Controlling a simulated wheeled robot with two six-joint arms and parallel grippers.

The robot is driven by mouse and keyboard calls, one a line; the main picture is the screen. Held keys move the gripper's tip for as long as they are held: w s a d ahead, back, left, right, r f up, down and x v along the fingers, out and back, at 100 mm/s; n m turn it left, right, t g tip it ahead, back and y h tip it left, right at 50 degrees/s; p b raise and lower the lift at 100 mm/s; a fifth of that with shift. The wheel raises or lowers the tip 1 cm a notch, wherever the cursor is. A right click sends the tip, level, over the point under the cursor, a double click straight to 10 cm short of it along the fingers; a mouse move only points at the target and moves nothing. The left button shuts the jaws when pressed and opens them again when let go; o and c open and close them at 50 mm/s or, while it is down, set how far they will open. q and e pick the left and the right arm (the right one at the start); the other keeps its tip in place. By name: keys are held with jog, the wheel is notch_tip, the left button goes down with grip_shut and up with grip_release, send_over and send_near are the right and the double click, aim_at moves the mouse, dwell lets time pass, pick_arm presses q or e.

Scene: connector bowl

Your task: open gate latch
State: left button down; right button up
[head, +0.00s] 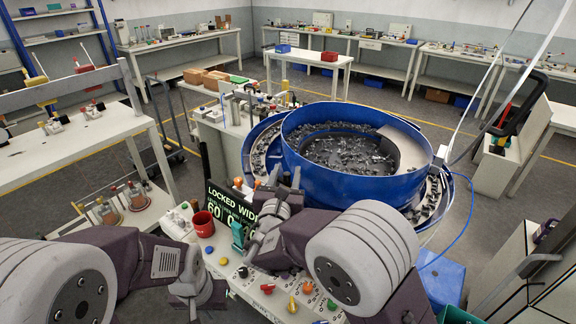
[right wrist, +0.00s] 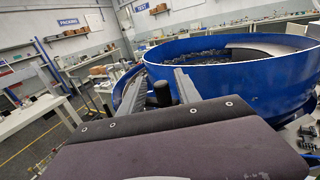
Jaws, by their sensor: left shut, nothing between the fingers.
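The blue bowl feeder (head: 330,180) stands at the centre, full of small dark parts; its wall (right wrist: 225,78) fills the upper right of the right wrist view. My right gripper (head: 284,180) is beside the bowl's near left side, its fingers spread apart. In the right wrist view a black knob (right wrist: 162,94) shows between the fingers of my right gripper (right wrist: 160,88); I cannot tell whether they touch it. The latch itself is not clearly seen, partly hidden by my right arm. My left gripper (head: 193,306) is shut and empty, low at the front left.
A panel (head: 270,300) with coloured knobs lies in front. A white workbench (head: 90,130) is at left. Open floor lies behind the bowl.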

jog(key=shift+w+d+r, duration=0.1)
jog(key=shift+w+d, duration=0.15)
jog(key=shift+w, duration=0.65)
jog(key=shift+w+d, duration=0.1)
jog(key=shift+w, duration=0.15)
grip_shut()
